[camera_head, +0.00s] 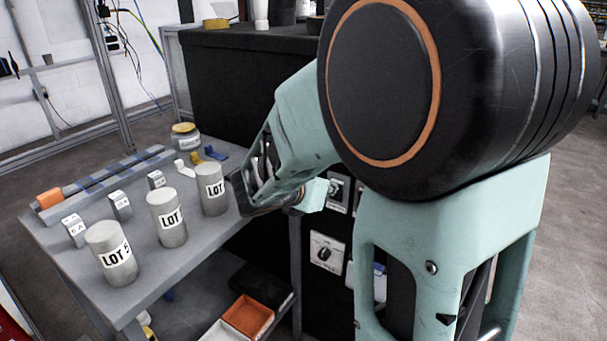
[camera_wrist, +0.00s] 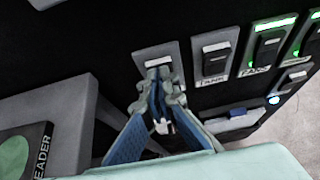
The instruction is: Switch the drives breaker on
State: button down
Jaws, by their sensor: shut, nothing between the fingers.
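In the wrist view, my gripper (camera_wrist: 160,78) is shut and empty, its fingertips in front of the leftmost breaker (camera_wrist: 157,57) of a row on a black panel. That breaker has a grey plate and a dark switch, with no green light showing. My fingers hide its lower part and any label, so I cannot read its name or tell whether they touch it. To its right is an unlit breaker labelled TANK (camera_wrist: 214,56). Further right are two green-lit breakers, one labelled FANS (camera_wrist: 268,47) and another (camera_wrist: 307,38). In the head view my arm hides the fingertips.
Below the row are a blue-and-grey fitting (camera_wrist: 234,121) and a small switch (camera_wrist: 294,80). A box lettered "EADER" (camera_wrist: 28,150) is at lower left. In the head view, a bench (camera_head: 80,270) with LOT cylinders (camera_head: 166,218) stands left of a panel with a knob (camera_head: 325,252).

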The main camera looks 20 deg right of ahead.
jog(key=shift+w+d+r+g+y+p, duration=0.3)
jog(key=shift+d+r+g+y+p, duration=0.3)
jog(key=shift+p, duration=2)
jog(key=shift+a+r+p, duration=0.1)
jog(key=shift+r+p, duration=0.05)
jog(key=shift+p, duration=0.4)
jog(key=shift+w+y+p, duration=0.1)
jog(key=shift+y+p, duration=0.2)
jog(key=shift+p, duration=0.3)
jog(key=shift+f, duration=0.25)
jog(key=shift+r, duration=0.1)
jog(key=shift+r+p, duration=0.55)
jog(key=shift+r, duration=0.2)
